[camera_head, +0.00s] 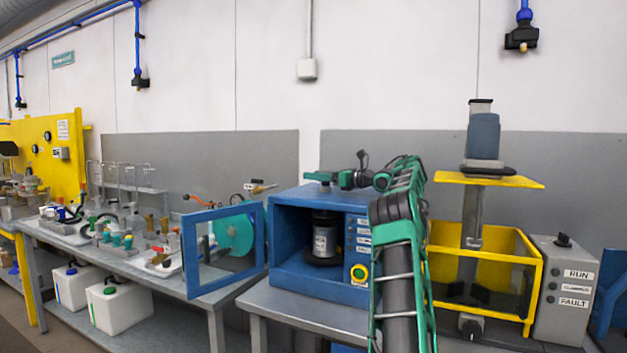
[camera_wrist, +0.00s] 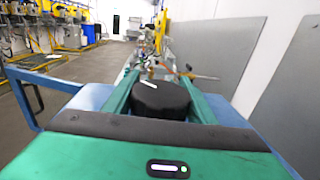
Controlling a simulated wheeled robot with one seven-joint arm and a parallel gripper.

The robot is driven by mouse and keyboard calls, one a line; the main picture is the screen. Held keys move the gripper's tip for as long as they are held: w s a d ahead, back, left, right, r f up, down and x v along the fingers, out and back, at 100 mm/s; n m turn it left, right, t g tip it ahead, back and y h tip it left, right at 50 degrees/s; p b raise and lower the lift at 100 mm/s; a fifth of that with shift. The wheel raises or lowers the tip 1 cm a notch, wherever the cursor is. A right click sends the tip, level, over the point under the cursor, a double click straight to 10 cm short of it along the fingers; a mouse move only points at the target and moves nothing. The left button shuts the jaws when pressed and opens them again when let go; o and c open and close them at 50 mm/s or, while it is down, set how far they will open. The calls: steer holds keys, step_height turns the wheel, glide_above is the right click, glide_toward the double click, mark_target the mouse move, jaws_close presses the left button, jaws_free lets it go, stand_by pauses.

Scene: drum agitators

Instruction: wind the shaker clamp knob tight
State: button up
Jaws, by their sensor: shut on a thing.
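The shaker (camera_head: 290,285) is a blue box with an open front, standing on the grey bench. Inside it a dark can with a pale label (camera_head: 324,241) stands upright between a black upper piece and a black base. My gripper (camera_head: 322,177) is above the shaker's top, reaching in from the right. In the wrist view the black clamp knob (camera_wrist: 160,98), with a white mark on its top, sits between the two green fingers of my gripper (camera_wrist: 163,84), which are shut on it. The knob is mostly hidden in the head view.
The shaker's blue framed door (camera_head: 189,255) hangs open to the left. My arm crosses in front of the shaker's right side. A yellow-framed mixer (camera_head: 533,290) and a grey control box (camera_head: 562,300) stand at right. A bench with glassware (camera_head: 150,265) is at left.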

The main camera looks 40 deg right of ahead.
steer(key=shift+d, duration=0.2)
steer(key=o, duration=1.1)
steer(key=shift+c, duration=0.2)
steer(key=shift+w+a+r, duration=0.1)
steer(key=shift+r, duration=1.95)
steer(key=a+r, duration=0.6)
steer(key=a, duration=0.5)
steer(key=shift+a+r, duration=0.3)
steer(key=shift+r, duration=0.05)
